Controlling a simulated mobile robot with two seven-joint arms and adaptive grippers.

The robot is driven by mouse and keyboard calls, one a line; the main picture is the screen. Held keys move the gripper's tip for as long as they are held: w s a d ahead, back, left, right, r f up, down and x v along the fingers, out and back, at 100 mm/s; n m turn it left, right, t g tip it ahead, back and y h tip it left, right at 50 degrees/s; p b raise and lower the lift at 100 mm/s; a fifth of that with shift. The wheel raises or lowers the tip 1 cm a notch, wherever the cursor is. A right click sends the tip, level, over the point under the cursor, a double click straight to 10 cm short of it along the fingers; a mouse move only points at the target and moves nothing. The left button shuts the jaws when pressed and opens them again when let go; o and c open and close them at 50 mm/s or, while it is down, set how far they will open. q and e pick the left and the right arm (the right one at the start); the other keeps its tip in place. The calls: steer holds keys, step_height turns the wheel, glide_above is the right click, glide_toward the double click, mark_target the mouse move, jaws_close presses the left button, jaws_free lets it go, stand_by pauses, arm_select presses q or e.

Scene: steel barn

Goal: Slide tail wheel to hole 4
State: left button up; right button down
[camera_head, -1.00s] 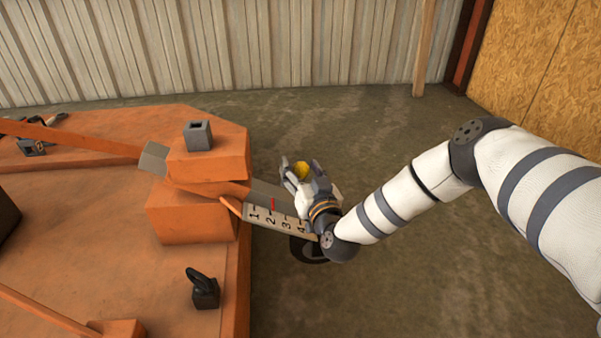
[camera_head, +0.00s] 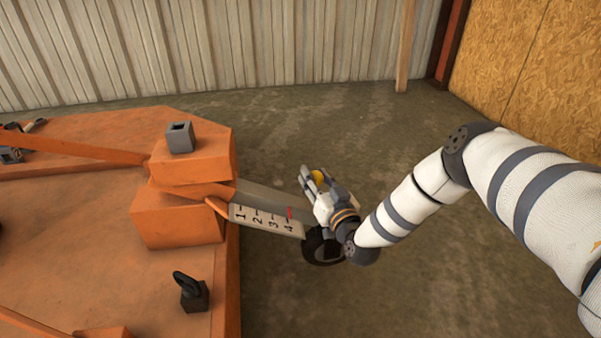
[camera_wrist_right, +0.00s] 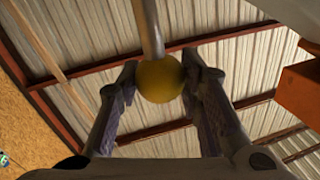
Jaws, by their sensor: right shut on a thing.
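My right gripper (camera_head: 312,182) is shut on a yellow ball knob (camera_head: 319,177). In the right wrist view the knob (camera_wrist_right: 159,80) sits between both fingers (camera_wrist_right: 158,88), with a grey rod running up from it. The black tail wheel (camera_head: 320,249) is partly hidden below my right wrist. A grey bar (camera_head: 262,198) extends right from the orange block. A pale scale plate (camera_head: 250,214) along it is marked 1 to 4, and the red pointer (camera_head: 290,213) stands at the 4 mark. My left gripper is out of view.
The orange deck (camera_head: 110,260) fills the left side. A grey square socket (camera_head: 180,137) stands on the orange block (camera_head: 180,218). A dark block with a ring (camera_head: 194,292) sits near the deck edge. Open floor (camera_head: 420,290) lies to the right.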

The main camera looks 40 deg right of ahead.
steer(key=shift+s+d+f, duration=0.15)
steer(key=shift+d+f, duration=0.05)
steer(key=shift+f, duration=0.05)
steer(key=c, duration=1.1)
jaws_free()
steer(key=shift+d, duration=0.1)
steer(key=shift+r, duration=0.1)
steer(key=shift+s+a, duration=0.2)
steer(key=shift+s, duration=0.05)
steer(key=v, duration=1.1)
steer(key=shift+s, duration=0.25)
